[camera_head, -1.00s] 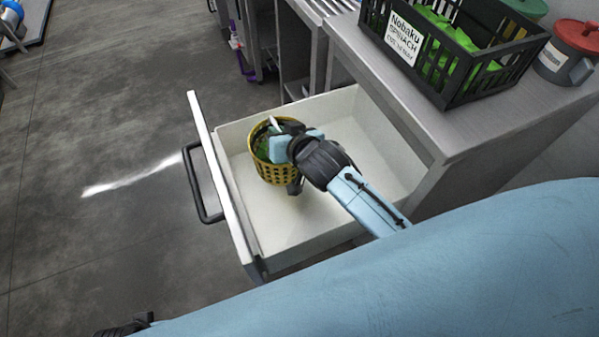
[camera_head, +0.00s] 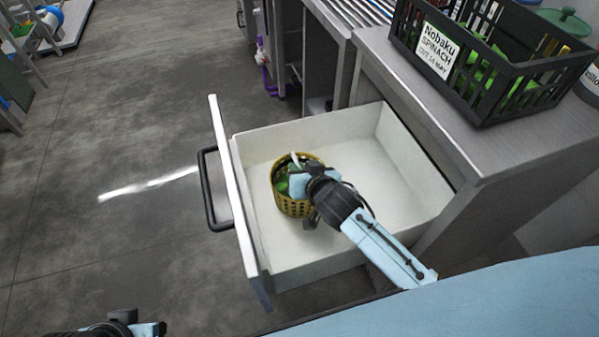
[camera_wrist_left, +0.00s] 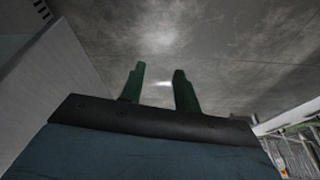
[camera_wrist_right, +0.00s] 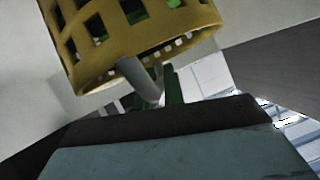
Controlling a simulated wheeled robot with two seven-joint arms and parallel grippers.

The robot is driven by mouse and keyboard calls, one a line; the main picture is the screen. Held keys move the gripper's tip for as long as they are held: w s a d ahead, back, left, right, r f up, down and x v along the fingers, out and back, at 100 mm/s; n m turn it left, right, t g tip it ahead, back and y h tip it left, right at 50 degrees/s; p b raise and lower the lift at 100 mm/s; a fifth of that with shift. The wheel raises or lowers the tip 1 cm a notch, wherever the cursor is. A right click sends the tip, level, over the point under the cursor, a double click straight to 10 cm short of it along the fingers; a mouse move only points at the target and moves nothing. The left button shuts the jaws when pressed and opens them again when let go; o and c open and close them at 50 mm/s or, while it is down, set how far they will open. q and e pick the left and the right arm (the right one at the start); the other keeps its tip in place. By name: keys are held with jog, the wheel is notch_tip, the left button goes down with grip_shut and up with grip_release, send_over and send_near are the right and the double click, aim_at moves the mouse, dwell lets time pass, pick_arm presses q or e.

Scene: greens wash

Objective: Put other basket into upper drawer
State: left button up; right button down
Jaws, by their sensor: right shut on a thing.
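A yellow perforated basket (camera_head: 293,207) with green contents is inside the open upper drawer (camera_head: 372,148), towards its front panel. My right gripper (camera_head: 306,182) is shut on the basket at its near right side. In the right wrist view the basket (camera_wrist_right: 150,38) hangs tilted in the picture, with a grey bar (camera_wrist_right: 138,80) of it between the fingers. I cannot tell whether its base touches the drawer floor. My left gripper (camera_wrist_left: 160,88) is away from the drawer, its fingers apart with nothing between them; its arm shows at the bottom left of the head view.
A black crate (camera_head: 480,95) labelled spinach stands on the steel counter (camera_head: 430,90) right of the drawer. Lidded pots stand behind it. The drawer's black handle (camera_head: 208,190) juts out to the left.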

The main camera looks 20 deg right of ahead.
pick_arm(q)
jog(key=shift+s+r, duration=0.1)
jog(key=shift+r, duration=0.35)
pick_arm(e)
jog(key=shift+f, duration=0.2)
pick_arm(q)
jog(key=shift+d, duration=0.1)
pick_arm(e)
jog(key=shift+f, duration=0.1)
jog(key=c, duration=1.5)
grip_release()
jog(key=shift+f, duration=0.1)
